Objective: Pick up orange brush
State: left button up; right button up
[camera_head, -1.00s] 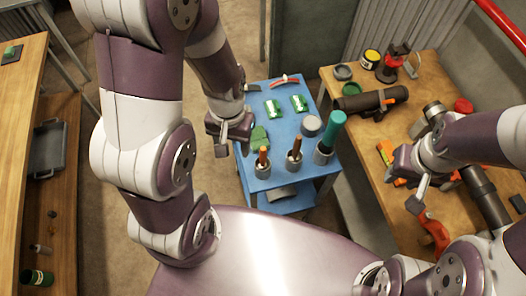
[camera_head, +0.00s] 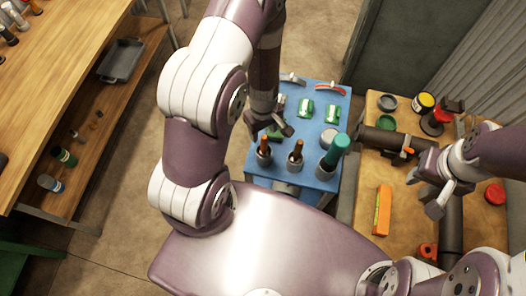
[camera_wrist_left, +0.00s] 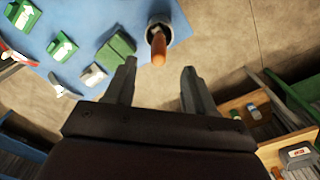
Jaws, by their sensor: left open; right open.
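An orange-brown handle, which looks like the orange brush (camera_wrist_left: 158,47), stands in a grey cup (camera_wrist_left: 153,22) at the corner of the blue table in the left wrist view. In the head view, two similar handles stand in cups at the table's near edge, a left one (camera_head: 264,144) and a middle one (camera_head: 297,148); brush heads are hidden. My left gripper (camera_head: 268,127) is open and empty, just behind the left cup. In the wrist view the handle shows between and beyond its fingertips (camera_wrist_left: 159,69). My right gripper (camera_head: 425,192) is open and empty over the wooden table.
A third cup holds a teal-handled thing (camera_head: 335,150). Green boxes (camera_head: 305,107) and a grey-lidded tin (camera_head: 330,138) share the blue table (camera_head: 318,119). The wooden table (camera_head: 365,190) at right bears a dark pipe, cans and an orange box (camera_head: 382,210). Shelving stands at left.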

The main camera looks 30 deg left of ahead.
aim_at(264, 143)
pick_arm(q)
notch_tip(264, 143, down, 2)
jog(key=shift+w+f+b, duration=0.1)
jog(key=shift+f+b, duration=0.1)
jog(key=shift+b, duration=0.1)
jog(key=shift+w+d+f, duration=0.1)
jog(key=shift+d+f, duration=0.15)
jog(key=shift+f, duration=0.05)
notch_tip(264, 143, down, 5)
jog(key=shift+a+b, duration=0.15)
jog(key=shift+b, duration=1.05)
jog(key=shift+c, duration=0.7)
jog(key=c, duration=0.5)
grip_shut()
pick_arm(e)
jog(key=f, duration=0.4)
jog(key=shift+w+d+f, duration=0.15)
jog(key=shift+d, duration=0.2)
